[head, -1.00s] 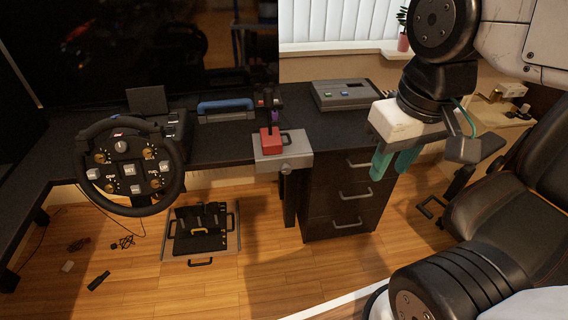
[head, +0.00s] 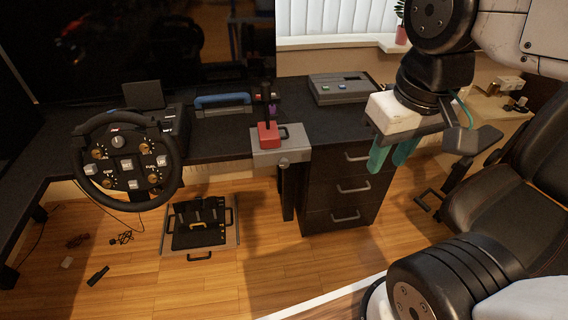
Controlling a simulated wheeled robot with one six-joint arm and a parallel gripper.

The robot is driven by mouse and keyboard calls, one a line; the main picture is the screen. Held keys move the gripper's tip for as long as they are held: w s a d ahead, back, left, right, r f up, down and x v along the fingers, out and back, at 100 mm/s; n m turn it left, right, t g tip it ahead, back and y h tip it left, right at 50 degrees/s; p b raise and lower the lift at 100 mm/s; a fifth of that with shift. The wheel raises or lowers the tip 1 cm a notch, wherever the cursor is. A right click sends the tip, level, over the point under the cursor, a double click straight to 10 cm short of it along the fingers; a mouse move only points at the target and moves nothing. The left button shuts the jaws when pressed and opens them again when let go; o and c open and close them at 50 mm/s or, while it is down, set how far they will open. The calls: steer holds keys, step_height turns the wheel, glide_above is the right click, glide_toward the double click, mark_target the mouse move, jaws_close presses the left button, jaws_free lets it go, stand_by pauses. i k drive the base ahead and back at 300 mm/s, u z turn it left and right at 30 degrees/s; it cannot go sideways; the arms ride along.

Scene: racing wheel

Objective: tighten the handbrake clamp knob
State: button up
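The handbrake (head: 268,133) has a red base and an upright black lever. It sits on a grey clamp plate (head: 283,156) at the front edge of the black desk. The clamp knob (head: 283,163) is a small grey piece at the plate's front underside; its detail is too small to tell. My gripper (head: 383,166) has two teal fingers pointing down, with a gap between them and nothing held. It is in the air to the right of the clamp, apart from it, in front of the drawer unit.
The steering wheel (head: 127,162) is at the left desk edge, with a pedal set (head: 200,226) on the floor. A drawer unit (head: 340,190) stands right of the clamp, below a grey box (head: 338,89). A black seat (head: 505,200) is at the right. Floor before the clamp is clear.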

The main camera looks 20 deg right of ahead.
mark_target(283, 162)
steer(key=z, duration=0.95)
steer(key=k, duration=0.9)
steer(key=u, duration=1.15)
steer(key=i, duration=0.5)
steer(key=u, duration=0.05)
